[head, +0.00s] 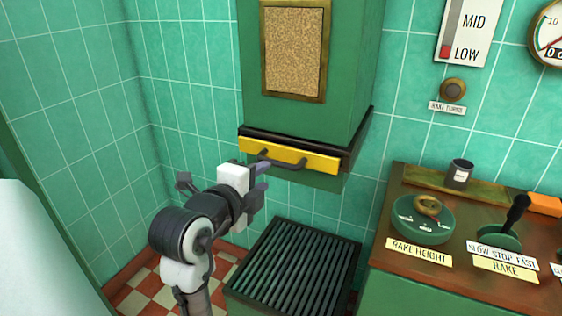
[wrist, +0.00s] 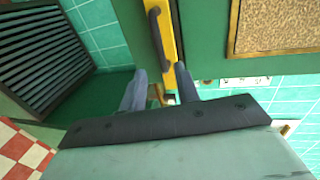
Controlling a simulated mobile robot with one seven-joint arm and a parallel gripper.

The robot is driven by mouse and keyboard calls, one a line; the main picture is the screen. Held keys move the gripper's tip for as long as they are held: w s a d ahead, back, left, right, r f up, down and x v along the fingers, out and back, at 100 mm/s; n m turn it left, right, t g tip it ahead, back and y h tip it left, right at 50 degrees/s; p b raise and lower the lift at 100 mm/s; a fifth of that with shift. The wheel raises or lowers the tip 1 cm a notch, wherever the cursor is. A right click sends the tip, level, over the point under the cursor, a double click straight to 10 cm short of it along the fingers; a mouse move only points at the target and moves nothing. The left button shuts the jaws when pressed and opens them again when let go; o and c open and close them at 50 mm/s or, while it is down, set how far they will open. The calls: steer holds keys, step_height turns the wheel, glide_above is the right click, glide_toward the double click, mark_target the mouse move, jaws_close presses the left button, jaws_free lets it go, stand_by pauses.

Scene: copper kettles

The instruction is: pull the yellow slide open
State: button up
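The yellow slide (head: 318,163) is a flat bar under the dark rim of a green cabinet, with a dark bar handle (head: 284,163) on its front. In the wrist view the yellow slide (wrist: 167,42) runs down from the top edge, with its handle (wrist: 155,36) on the left side. My gripper (head: 262,177) is at the left end of the handle in the head view. Its two blue-grey fingers (wrist: 160,90) are apart, with nothing seen held between them. Whether a finger touches the handle or slide I cannot tell.
A dark slatted grate (head: 292,268) lies below the slide. The green cabinet (head: 310,118) with a framed panel rises above it. A brown-topped counter (head: 385,250) with a dial, lever and cup stands at the right. Tiled wall (head: 90,60) is behind.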

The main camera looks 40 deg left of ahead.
mark_target(279, 165)
steer(key=p+x, duration=0.2)
steer(key=x, duration=0.7)
steer(key=shift+w, duration=0.3)
steer(key=shift+c, duration=0.3)
jaws_close()
